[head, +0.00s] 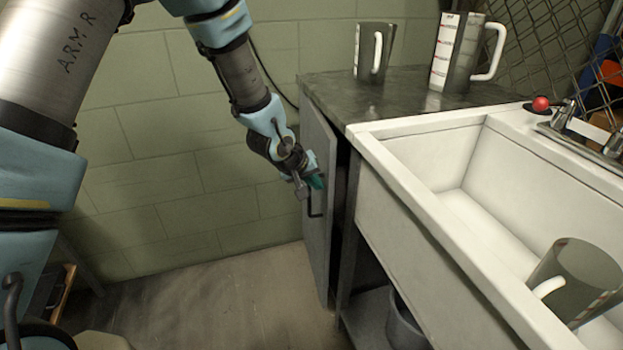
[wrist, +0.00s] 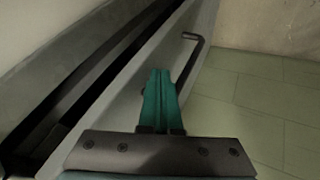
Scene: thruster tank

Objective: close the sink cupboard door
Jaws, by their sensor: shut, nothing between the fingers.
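The sink cupboard door (head: 318,240) is a grey panel standing slightly ajar, with a dark gap between it and the cupboard frame. Its dark bar handle (head: 314,206) is on the outer face. In the wrist view the door (wrist: 150,75) runs diagonally, with the dark gap on its left and the handle (wrist: 193,52) near its far end. My gripper (head: 316,182) is at the door's outer face, close to the handle. In the wrist view my teal fingers (wrist: 160,85) are together and empty, over the door's face. I cannot tell whether they touch it.
A white sink (head: 400,190) with a measuring jug (head: 570,275) in it stands right of the door. Two jugs (head: 372,50) (head: 455,50) stand on the dark counter (head: 400,90). A bucket (head: 403,322) sits below. The floor (head: 220,305) left of the door is clear.

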